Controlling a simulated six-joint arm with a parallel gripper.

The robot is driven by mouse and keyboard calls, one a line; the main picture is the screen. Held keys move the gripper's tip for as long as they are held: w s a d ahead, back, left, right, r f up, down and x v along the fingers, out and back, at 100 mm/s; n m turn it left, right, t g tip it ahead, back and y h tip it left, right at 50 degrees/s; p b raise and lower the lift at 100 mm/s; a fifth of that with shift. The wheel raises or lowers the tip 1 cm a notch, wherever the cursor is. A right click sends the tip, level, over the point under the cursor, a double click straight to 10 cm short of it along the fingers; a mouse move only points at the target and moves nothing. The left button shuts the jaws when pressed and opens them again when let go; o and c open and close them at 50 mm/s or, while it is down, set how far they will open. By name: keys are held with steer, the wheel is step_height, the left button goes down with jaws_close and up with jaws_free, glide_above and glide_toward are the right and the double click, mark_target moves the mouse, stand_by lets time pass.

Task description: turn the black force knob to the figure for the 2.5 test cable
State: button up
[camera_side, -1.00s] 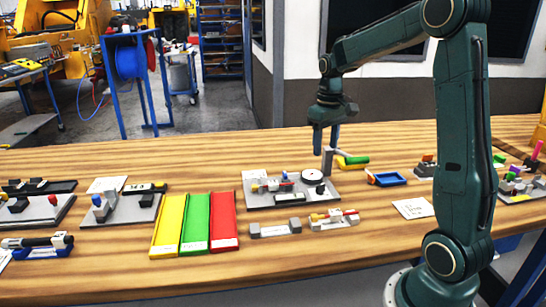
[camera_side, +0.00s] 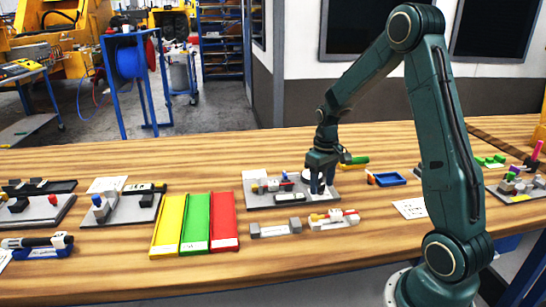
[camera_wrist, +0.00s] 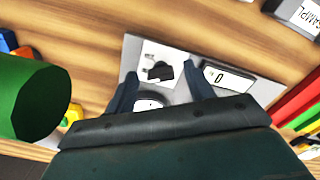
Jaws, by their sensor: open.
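The black force knob (camera_wrist: 160,73) shows in the wrist view on a white marked patch of the grey plate (camera_wrist: 132,52). My gripper (camera_wrist: 160,76) is open, with one finger on each side of the knob. I cannot tell whether the fingers touch it. The marks around the knob are too small to read. A display (camera_wrist: 228,77) showing 0 lies to the right of the knob. A white round part (camera_wrist: 149,104) is partly hidden under my gripper. In the side view my gripper (camera_side: 321,189) is low over the plate's right end and hides the knob.
In the side view, yellow (camera_side: 168,226), green (camera_side: 196,224) and red (camera_side: 223,221) trays lie left of the plate. Grey blocks (camera_side: 275,229) lie in front, and a blue tray (camera_side: 388,179) to the right.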

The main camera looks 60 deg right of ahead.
steer(key=shift+f, duration=0.25)
steer(key=shift+c, duration=0.4)
steer(key=c, duration=0.9)
steer(key=shift+m, duration=0.5)
steer(key=shift+w+a+m, duration=0.1)
steer(key=shift+m, duration=2.4)
steer(key=o, duration=1)
